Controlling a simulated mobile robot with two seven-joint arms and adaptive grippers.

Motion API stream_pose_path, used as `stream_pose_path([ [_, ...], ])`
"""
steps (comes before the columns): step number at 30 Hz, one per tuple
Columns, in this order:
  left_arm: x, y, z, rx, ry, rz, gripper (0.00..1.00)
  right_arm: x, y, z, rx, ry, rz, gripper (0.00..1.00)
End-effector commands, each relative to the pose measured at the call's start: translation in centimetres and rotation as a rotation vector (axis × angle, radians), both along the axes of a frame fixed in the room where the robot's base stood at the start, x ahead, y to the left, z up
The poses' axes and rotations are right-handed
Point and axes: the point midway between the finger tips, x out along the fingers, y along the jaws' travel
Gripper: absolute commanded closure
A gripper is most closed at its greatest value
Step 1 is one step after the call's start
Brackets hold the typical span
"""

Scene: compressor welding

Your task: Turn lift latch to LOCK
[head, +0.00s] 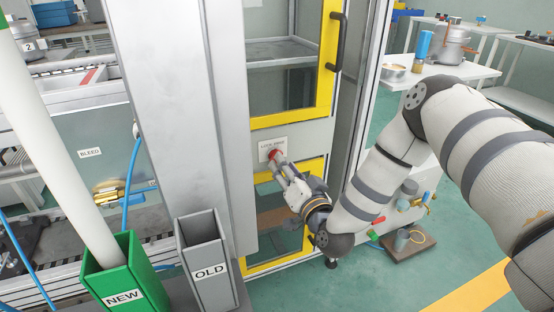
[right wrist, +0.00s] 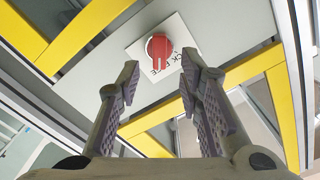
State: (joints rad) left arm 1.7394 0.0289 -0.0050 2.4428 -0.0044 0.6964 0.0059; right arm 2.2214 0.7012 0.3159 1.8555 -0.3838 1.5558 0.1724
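The lift latch is a red knob (head: 274,155) on a white label plate (head: 265,147) with dark lettering, set on the grey panel between two yellow-framed openings. In the right wrist view the red knob (right wrist: 159,47) sits just beyond and between my fingertips. Its label (right wrist: 181,40) is partly covered by the knob and a finger, so I cannot read it fully. My right gripper (head: 276,167) is open in front of the knob; the wrist view shows its fingers (right wrist: 160,82) apart with nothing between them. In the head view the fingertips overlap the knob's lower edge. My left gripper is out of frame.
A black door handle (head: 337,42) stands out above right of the latch. A grey upright post (head: 170,110) is to the left. A green NEW bin (head: 122,275) and a grey OLD bin (head: 207,265) stand at lower left. Green floor is clear at lower right.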

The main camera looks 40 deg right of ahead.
Motion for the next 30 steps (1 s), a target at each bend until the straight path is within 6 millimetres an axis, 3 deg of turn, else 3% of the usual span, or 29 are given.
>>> stream_pose_path([
  [6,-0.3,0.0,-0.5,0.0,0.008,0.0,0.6,3.6,-0.8,-0.1,-0.001,0.001,0.001,0.67],
  [16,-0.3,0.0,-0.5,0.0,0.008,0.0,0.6,4.2,-1.0,-0.1,0.0,0.002,0.001,0.67],
  [21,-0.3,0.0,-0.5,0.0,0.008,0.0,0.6,4.2,-1.0,0.0,0.0,0.002,0.001,1.0],
  [30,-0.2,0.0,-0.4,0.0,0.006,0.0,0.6,4.2,-1.0,0.1,-0.011,0.001,0.0,1.0],
])
